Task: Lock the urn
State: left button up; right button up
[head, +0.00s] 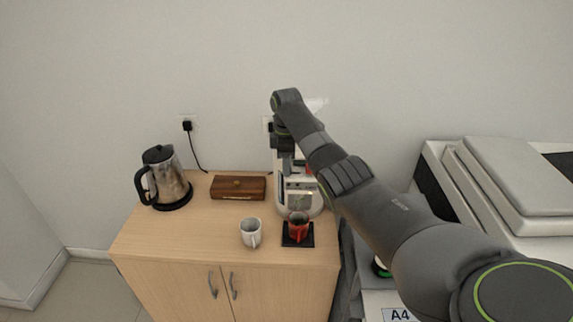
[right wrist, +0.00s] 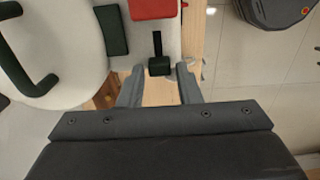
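The white machine (head: 284,203) at the counter's back right appears to be the urn; my right arm partly covers it. In the right wrist view its rounded white body (right wrist: 75,40) fills the upper left, with a dark green handle (right wrist: 28,78). A red block (right wrist: 153,8) and a black lever with a square end (right wrist: 160,65) also show there. My right gripper (head: 284,147) is at the machine's upper part. Its fingers (right wrist: 159,85) are apart, with the lever's end between or just beyond them; contact cannot be told. My left gripper is not in view.
A red cup (head: 298,225) is on a black mat (head: 290,241) before the machine. A white mug (head: 250,233), wooden box (head: 238,187) and steel kettle (head: 168,180) share the counter (head: 195,235). A printer (head: 500,190) stands right. The counter's front left is clear.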

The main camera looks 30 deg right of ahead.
notch_tip(320, 180, up, 8)
jog(key=b, duration=0.3)
jog(key=shift+r, duration=0.1)
notch_tip(320, 180, up, 9)
jog(key=p, duration=0.7)
